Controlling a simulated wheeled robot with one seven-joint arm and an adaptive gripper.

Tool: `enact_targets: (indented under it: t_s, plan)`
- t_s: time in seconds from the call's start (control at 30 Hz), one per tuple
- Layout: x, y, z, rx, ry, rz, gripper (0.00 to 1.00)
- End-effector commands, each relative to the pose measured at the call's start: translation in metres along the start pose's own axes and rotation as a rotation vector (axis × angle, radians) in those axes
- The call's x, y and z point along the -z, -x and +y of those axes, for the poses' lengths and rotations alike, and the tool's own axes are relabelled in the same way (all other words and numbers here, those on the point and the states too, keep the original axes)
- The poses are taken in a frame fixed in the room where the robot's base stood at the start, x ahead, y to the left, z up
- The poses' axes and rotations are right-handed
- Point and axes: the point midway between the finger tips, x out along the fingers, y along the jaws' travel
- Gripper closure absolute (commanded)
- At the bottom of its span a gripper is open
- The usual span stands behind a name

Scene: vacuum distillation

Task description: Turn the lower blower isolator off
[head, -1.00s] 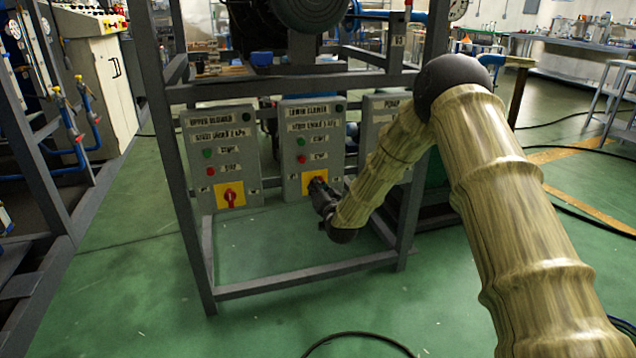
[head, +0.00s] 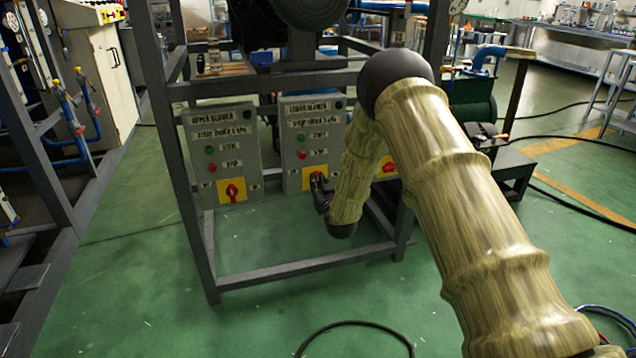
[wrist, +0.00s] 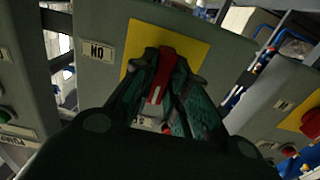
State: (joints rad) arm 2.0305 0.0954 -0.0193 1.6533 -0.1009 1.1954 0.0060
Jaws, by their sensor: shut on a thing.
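The lower blower panel (head: 312,150) is the middle grey box on the frame, with a green and a red button above its isolator. The isolator's yellow plate (head: 307,172) is partly covered by my gripper (head: 318,183). In the wrist view, the isolator's red handle (wrist: 163,68) stands in front of its yellow plate (wrist: 190,45). My gripper (wrist: 163,84) is shut on this handle, with a dark finger on each side. The handle runs nearly up and down in that view. An ON label (wrist: 98,51) is left of the plate; another label is mostly hidden between the fingers.
The upper blower panel (head: 222,145) stands left, with its own red isolator handle (head: 232,191). The pump panel is right, largely behind my arm; its red handle (head: 389,167) shows. Grey frame posts flank the panels. A black hose (head: 355,324) lies on the green floor.

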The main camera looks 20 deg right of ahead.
Motion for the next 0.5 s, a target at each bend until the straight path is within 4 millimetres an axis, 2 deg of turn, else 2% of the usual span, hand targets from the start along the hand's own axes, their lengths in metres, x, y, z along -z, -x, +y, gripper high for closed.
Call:
enact_targets:
  t_s: [0.43, 0.47, 0.5]
  plan:
    - [-0.0024, 0.0010, 0.0001, 0.000, 0.011, -0.004, 1.00]
    - [-0.0024, 0.0010, 0.0001, 0.000, 0.011, -0.004, 0.78]
    - [-0.0023, 0.0009, 0.0001, 0.000, 0.011, -0.004, 0.71]
